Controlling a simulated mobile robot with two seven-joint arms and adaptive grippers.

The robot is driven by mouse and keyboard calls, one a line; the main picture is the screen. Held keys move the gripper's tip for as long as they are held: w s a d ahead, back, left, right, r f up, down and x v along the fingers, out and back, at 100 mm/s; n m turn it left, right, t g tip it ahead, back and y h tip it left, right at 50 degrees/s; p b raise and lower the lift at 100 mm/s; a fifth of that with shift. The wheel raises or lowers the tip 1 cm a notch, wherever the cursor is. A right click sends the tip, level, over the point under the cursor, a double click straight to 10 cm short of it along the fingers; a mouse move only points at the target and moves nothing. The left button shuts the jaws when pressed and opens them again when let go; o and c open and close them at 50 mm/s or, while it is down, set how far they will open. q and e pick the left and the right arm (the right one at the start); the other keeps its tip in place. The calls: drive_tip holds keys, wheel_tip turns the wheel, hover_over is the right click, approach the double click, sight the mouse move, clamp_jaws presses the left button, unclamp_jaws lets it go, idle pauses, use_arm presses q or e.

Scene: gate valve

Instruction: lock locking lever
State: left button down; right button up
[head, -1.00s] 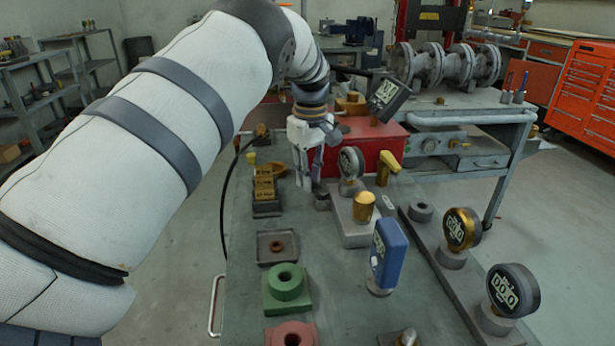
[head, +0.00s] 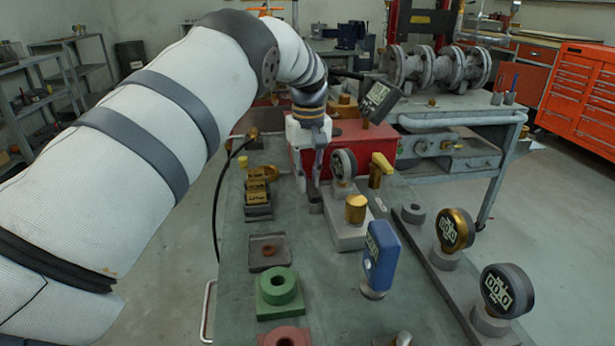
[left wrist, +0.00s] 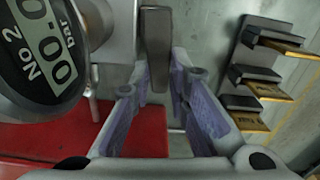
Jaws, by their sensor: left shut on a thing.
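I take this bar to be the locking lever. In the head view only a small dark part of it (head: 315,206) shows below the fingers; the arm and fingers hide the rest. My right gripper is not in either view.
A dial gauge (head: 343,164) stands close right of the gripper; its face (left wrist: 45,50) looms in the wrist view. A red box (head: 350,135) is behind. Brass-topped blocks (head: 257,190) stand left. A blue gauge (head: 381,255) and yellow handle (head: 381,168) stand right.

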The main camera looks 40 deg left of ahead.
use_arm(q)
drive_tip(key=shift+w+d+r, duration=0.1)
drive_tip(key=shift+w, duration=0.05)
drive_tip(key=c, duration=1.6)
unclamp_jaws()
drive_tip(key=shift+o, duration=0.2)
